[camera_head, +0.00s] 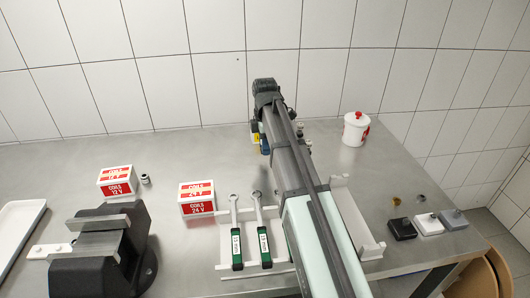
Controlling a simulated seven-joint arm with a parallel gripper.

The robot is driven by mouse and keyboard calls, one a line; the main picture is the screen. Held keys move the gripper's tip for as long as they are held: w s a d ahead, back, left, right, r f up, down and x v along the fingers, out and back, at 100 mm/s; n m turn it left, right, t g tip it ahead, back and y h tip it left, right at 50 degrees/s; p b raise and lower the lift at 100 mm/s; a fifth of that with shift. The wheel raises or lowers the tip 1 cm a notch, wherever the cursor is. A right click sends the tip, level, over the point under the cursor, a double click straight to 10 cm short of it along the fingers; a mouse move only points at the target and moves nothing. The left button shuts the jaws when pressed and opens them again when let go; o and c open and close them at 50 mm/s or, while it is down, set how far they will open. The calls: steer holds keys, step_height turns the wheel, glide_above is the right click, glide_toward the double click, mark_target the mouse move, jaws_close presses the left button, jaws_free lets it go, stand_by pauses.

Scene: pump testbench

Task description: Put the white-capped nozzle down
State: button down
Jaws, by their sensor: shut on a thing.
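My arm reaches from the bottom edge towards the back of the bench. Its dark far end stands in front of the tiled wall. The fingers of my gripper are hidden behind the arm, and I cannot see anything held in them. I cannot make out the white-capped nozzle for certain. A small pale cylinder with a dark band (145,179) stands beside the 12 V coil box.
The 12 V coil box (117,182) and 24 V coil box (196,197) stand left of two green-handled wrenches (237,250) on a white holder. A vise (98,262) is front left. A white, red-marked pot (355,129) stands at the back. The back-left bench is clear.

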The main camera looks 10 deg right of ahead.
step_height(320, 180, up, 6)
steer(key=shift+f, duration=0.15)
steer(key=shift+a+r, duration=0.1)
steer(key=shift+r, duration=0.15)
steer(key=a+n, duration=0.4)
steer(key=a, duration=2.4)
steer(key=m, duration=0.5)
glide_above(165, 162)
steer(key=shift+s+f, duration=0.15)
steer(key=shift+f, duration=4.75)
steer(key=shift+f, duration=0.1)
